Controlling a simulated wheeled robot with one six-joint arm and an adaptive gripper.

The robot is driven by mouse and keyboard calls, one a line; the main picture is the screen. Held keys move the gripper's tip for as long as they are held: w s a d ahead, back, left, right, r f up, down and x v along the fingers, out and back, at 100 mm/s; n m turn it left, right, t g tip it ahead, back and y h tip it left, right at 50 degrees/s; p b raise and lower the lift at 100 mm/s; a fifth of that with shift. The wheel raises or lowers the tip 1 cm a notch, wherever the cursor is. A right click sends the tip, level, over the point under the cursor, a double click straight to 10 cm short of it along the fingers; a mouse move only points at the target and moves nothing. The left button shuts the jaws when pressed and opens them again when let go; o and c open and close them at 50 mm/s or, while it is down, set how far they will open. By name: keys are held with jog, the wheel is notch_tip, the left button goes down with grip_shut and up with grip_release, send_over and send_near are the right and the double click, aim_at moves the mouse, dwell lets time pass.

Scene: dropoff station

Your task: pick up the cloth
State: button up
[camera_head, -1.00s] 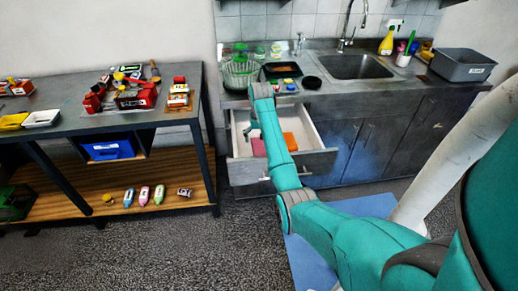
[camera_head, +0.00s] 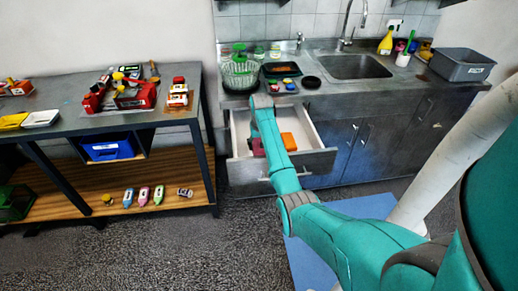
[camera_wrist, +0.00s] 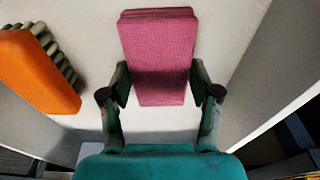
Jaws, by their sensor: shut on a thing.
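The cloth (camera_wrist: 158,50) is a folded pink-red textile in the open drawer. In the wrist view it lies between the two fingers of my gripper (camera_wrist: 160,95), which are shut on its near part from left and right. In the head view the cloth (camera_head: 258,147) shows as a small dark red patch beside my arm, and my gripper is mostly hidden behind the arm. The drawer (camera_head: 315,162) is pulled out below the counter.
A basket (camera_head: 240,74) and a sink (camera_head: 358,66) are on the counter above.

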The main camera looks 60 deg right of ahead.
notch_tip(320, 180, up, 10)
dwell(0.6)
